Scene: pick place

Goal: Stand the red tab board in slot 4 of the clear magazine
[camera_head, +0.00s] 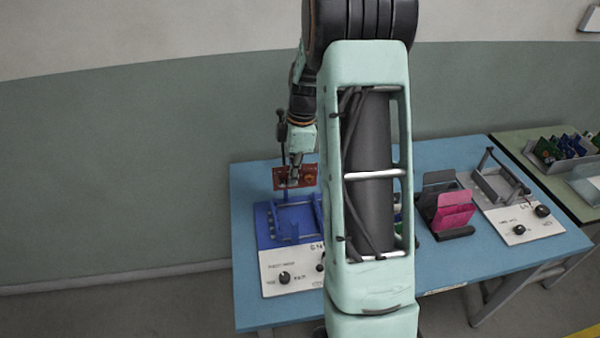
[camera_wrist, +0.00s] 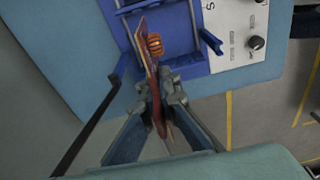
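The red board (camera_head: 281,177) is held upright in my gripper (camera_head: 293,180), at the back of the blue fixture in the head view. In the wrist view the board (camera_wrist: 149,62) shows nearly edge-on, with an orange coil on its side, and the fingers of my gripper (camera_wrist: 160,98) are closed on its near end. I cannot tell whether its lower edge touches the fixture. A pale, see-through box (camera_head: 585,184) at the right edge of the head view may be the clear magazine; it is cut off and its slots cannot be made out.
The blue fixture (camera_head: 266,225) stands on the left of the blue table (camera_head: 420,262), with a white knob panel in front. A dark stand (camera_head: 453,233) holds pink boards. A grey fixture (camera_head: 497,187) and a rack (camera_head: 545,160) of boards are farther right. My arm hides the table's middle.

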